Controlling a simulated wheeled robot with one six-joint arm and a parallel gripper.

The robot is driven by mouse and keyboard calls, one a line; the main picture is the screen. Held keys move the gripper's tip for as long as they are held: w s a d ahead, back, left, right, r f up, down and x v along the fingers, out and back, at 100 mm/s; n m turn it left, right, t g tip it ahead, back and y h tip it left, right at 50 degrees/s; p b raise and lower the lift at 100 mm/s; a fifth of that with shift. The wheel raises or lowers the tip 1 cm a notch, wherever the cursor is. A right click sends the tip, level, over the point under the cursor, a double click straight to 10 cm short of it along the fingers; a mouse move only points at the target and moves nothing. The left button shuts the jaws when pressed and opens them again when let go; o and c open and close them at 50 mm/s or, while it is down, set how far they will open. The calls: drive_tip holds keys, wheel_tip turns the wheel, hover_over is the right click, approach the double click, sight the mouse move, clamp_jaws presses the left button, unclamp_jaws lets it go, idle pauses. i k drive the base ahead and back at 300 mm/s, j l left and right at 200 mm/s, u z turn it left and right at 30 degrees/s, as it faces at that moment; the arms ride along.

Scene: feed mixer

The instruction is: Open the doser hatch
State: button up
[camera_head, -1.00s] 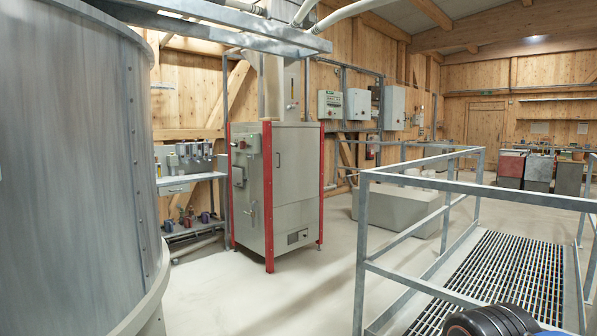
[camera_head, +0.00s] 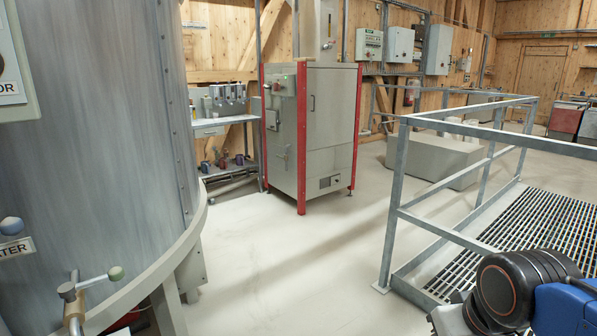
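No label in view names a doser, and I cannot tell for sure which part is its hatch. A grey metal cabinet (camera_head: 325,135) with red corner posts stands at the centre back. Its front door looks shut, with a small dark handle and a small panel low down. A large grey cylindrical tank (camera_head: 95,130) fills the left side; no open hatch shows on it. A black and blue part of my arm shows at the lower right. My gripper is not in view.
A galvanised railing (camera_head: 460,240) and metal grating (camera_head: 550,230) stand on the right. A valve with a lever (camera_head: 90,285) and a partly cut-off label (camera_head: 16,248) are by the tank. A shelf (camera_head: 225,122) stands behind. The pale floor (camera_head: 290,270) between tank and railing is clear.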

sight(331, 96)
drive_tip(key=i, duration=3.7)
